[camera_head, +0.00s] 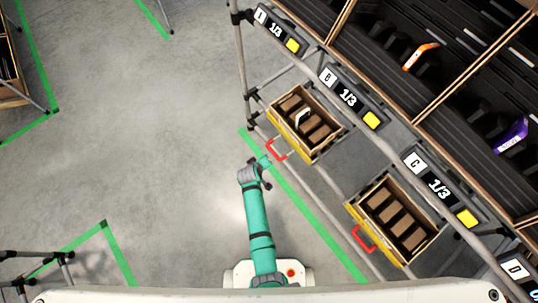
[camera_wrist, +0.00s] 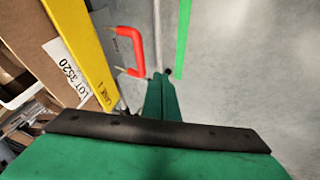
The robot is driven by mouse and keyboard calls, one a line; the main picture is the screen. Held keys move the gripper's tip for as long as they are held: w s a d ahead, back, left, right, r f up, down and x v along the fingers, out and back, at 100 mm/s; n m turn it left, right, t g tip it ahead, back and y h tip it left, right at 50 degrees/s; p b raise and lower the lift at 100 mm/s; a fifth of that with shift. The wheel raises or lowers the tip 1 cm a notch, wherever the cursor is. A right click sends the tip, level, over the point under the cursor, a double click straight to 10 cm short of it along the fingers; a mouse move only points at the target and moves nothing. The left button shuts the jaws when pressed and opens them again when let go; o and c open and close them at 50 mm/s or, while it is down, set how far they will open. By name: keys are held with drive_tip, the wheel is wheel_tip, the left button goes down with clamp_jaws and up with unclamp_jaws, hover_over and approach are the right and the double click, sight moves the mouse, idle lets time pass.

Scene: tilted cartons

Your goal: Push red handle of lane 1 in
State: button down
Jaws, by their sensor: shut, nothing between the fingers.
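The red handle of lane 1 (camera_head: 276,150) sticks out from the front of the upper yellow-edged tray (camera_head: 318,152). My gripper (camera_head: 264,160) is shut and empty, just outside the handle on the aisle side. In the wrist view its closed fingers (camera_wrist: 160,76) lie to the right of and below the handle, with a small gap in the picture. I cannot tell the exact depth between them.
A second tray (camera_head: 352,208) with a red handle (camera_head: 362,240) stands lower right. Grey rack pipes and display units run along the right. Open grey floor lies left of the green line (camera_head: 310,210).

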drive_tip(key=w+d+f, duration=0.4)
drive_tip(key=w+f, duration=0.1)
drive_tip(key=shift+f, duration=0.15)
idle(0.3)
